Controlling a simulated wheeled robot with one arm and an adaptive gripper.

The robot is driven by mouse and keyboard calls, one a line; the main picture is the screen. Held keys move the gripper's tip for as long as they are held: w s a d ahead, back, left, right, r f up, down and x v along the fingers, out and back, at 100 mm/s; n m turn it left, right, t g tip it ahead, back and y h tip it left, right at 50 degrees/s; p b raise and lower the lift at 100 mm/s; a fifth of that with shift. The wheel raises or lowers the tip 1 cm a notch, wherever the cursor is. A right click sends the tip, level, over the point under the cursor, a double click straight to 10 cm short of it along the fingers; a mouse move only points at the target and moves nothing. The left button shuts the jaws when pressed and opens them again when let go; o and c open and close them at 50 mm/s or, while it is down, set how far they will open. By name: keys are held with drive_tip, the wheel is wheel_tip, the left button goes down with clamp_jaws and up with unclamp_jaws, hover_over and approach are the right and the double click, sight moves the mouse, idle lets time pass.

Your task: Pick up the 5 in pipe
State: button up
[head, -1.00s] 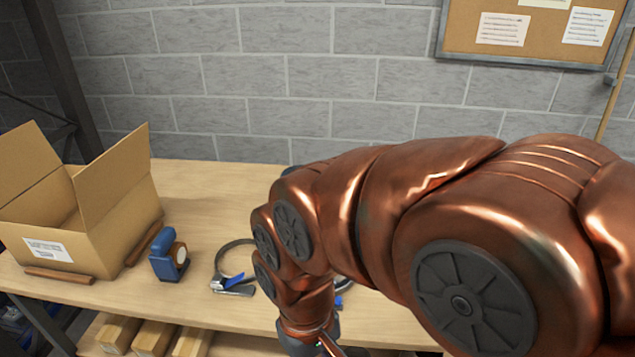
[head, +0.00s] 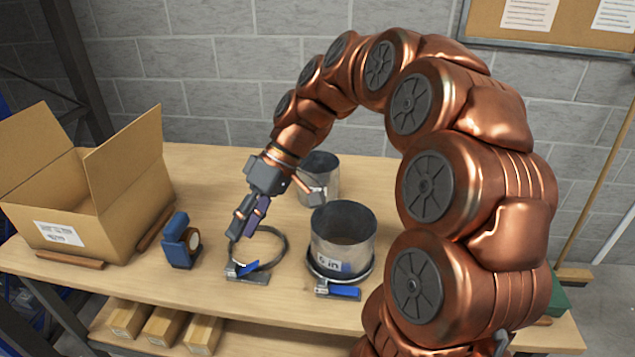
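A grey metal pipe (head: 343,236) stands upright on the table right of centre. Its white label (head: 328,261) seems to read "5 in", though the first character is hard to make out. A clamp ring with a blue lever (head: 340,291) lies around its base. A second grey pipe (head: 319,183) stands behind it, partly hidden by my gripper, with no label visible. My gripper (head: 277,212) is open and empty. Its fingers are spread above the table, left of the front pipe and apart from it.
An empty clamp ring (head: 262,266) with a blue lever lies below my gripper. A blue tape dispenser (head: 178,242) and an open cardboard box (head: 75,236) stand to the left. The table behind the tape dispenser is clear.

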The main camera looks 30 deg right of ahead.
drive_tip(key=w+d+n+t+y, duration=0.1)
drive_tip(key=w+d+t+y, duration=0.1)
drive_tip(key=w+d, duration=0.5)
drive_tip(key=n+t+y+p, duration=0.1)
drive_tip(key=n+t, duration=0.2)
drive_tip(key=t, duration=0.4)
approach(309, 176)
drive_tip(key=shift+w+x, duration=0.3)
drive_tip(key=shift+x, duration=1.5)
drive_tip(key=shift+p+x, duration=1)
drive_tip(key=shift+x, duration=0.95)
drive_tip(key=shift+s+f, duration=0.1)
drive_tip(key=shift+n, duration=0.3)
clamp_jaws()
